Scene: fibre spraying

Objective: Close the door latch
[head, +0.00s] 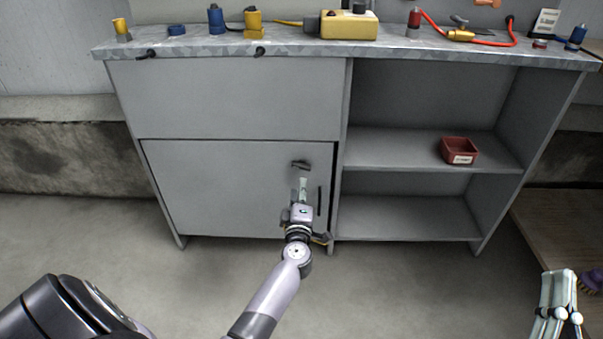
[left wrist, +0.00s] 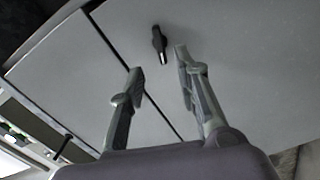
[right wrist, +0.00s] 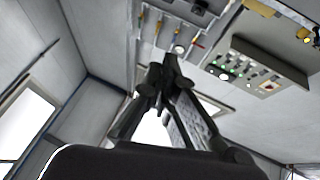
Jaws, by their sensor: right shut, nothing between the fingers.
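The grey cabinet door (head: 220,185) is the lower left panel and looks flush with the cabinet front. Its small dark latch (head: 301,165) sits near the door's upper right corner and looks roughly sideways in the head view. My left gripper (head: 303,183) is just below it in that picture. In the left wrist view the latch (left wrist: 159,43) shows beyond the open fingertips of my left gripper (left wrist: 160,64), between their lines, with no contact visible. My right gripper (head: 558,275) is raised at the lower right, away from the cabinet. Its fingers (right wrist: 163,68) are shut and empty.
A dark vertical handle (head: 320,201) is right of my left gripper. The worktop (head: 385,46) holds a yellow box (head: 349,25), blue and yellow parts and a red cable (head: 432,20). A red bin (head: 459,151) stands on the open right shelf. The floor in front is clear.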

